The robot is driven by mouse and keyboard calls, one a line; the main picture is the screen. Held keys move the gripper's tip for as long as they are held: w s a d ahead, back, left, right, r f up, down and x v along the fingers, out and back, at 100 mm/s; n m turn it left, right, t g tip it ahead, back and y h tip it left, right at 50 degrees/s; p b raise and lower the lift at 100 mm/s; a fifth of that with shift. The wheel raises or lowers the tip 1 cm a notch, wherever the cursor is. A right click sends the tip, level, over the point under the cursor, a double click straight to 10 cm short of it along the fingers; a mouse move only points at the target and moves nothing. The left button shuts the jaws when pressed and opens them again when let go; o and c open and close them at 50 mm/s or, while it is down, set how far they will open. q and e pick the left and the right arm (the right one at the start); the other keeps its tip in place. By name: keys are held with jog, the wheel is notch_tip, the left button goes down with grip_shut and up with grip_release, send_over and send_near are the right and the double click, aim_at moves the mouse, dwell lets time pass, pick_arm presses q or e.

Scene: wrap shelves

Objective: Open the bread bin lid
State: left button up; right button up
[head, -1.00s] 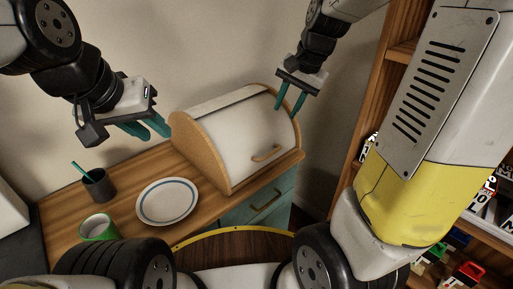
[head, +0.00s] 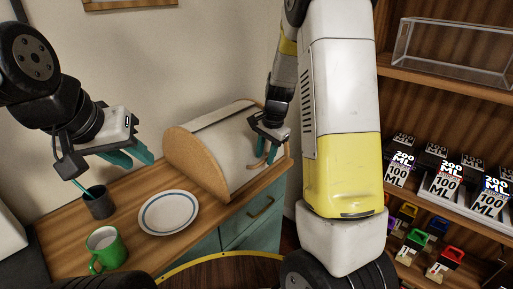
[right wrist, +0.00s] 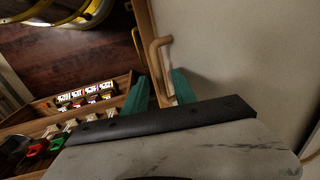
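The bread bin (head: 222,150) stands on the wooden counter with its white rounded lid down. Its wooden handle (head: 261,164) is low on the lid's front, and the handle also shows in the right wrist view (right wrist: 158,52). My right gripper (head: 269,150) is at the handle. In the right wrist view its two teal fingers (right wrist: 161,86) are apart, with the near end of the handle between them; I cannot tell whether they touch it. My left gripper (head: 133,157) is left of the bin, in the air, its teal fingers apart and empty.
A white plate (head: 168,212) with a blue ring, a green mug (head: 106,248) and a dark cup (head: 98,203) with a teal stick are on the counter (head: 150,187). A wooden shelf (head: 455,92) with labelled boxes (head: 445,180) stands at the right. Teal drawers (head: 252,221) are below the bin.

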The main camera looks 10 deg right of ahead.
jog(key=shift+f, duration=0.25)
jog(key=shift+c, duration=0.2)
grip_shut()
jog(key=shift+w, duration=0.1)
dwell(1.0)
